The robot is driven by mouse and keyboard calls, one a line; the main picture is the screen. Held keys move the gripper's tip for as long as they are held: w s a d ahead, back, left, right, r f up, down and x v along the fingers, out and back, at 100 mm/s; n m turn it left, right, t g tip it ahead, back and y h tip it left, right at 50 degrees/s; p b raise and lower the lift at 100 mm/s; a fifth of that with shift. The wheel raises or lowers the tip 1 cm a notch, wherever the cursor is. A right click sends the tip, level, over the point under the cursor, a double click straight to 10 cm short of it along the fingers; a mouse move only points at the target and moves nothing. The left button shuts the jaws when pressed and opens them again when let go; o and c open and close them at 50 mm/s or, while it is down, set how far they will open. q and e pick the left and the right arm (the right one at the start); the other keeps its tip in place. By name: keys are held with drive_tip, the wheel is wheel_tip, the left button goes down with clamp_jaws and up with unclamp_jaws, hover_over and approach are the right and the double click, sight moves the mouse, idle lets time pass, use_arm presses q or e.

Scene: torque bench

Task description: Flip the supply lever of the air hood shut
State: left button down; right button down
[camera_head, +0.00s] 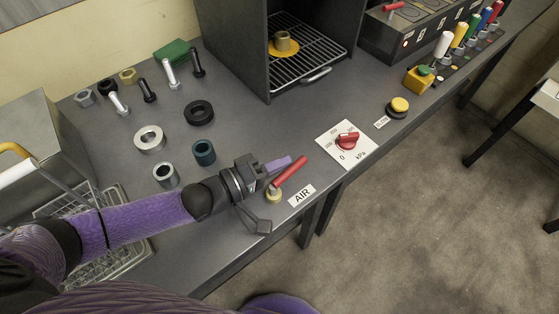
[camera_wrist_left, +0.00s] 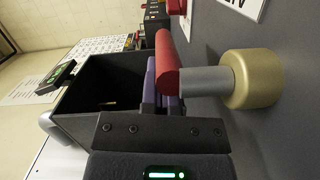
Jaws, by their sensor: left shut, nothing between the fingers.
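The supply lever has a red handle (camera_head: 289,174) on a brass-coloured base (camera_head: 274,196) at the bench's front edge, beside the AIR label (camera_head: 301,195). The handle slants up and to the right in the head view. In the left wrist view the red handle (camera_wrist_left: 166,62) joins a grey stem (camera_wrist_left: 204,80) and the brass base (camera_wrist_left: 252,78). My left gripper (camera_head: 279,163) is shut and empty, with its purple fingers close beside the handle. In the wrist view the fingers (camera_wrist_left: 162,90) are partly behind the handle; I cannot tell whether they touch it. My right gripper is not in view.
A dark open hood (camera_head: 262,45) with a wire rack stands behind. A red kPa knob (camera_head: 347,140) and a yellow button (camera_head: 399,105) lie to the right. The floor in front is clear.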

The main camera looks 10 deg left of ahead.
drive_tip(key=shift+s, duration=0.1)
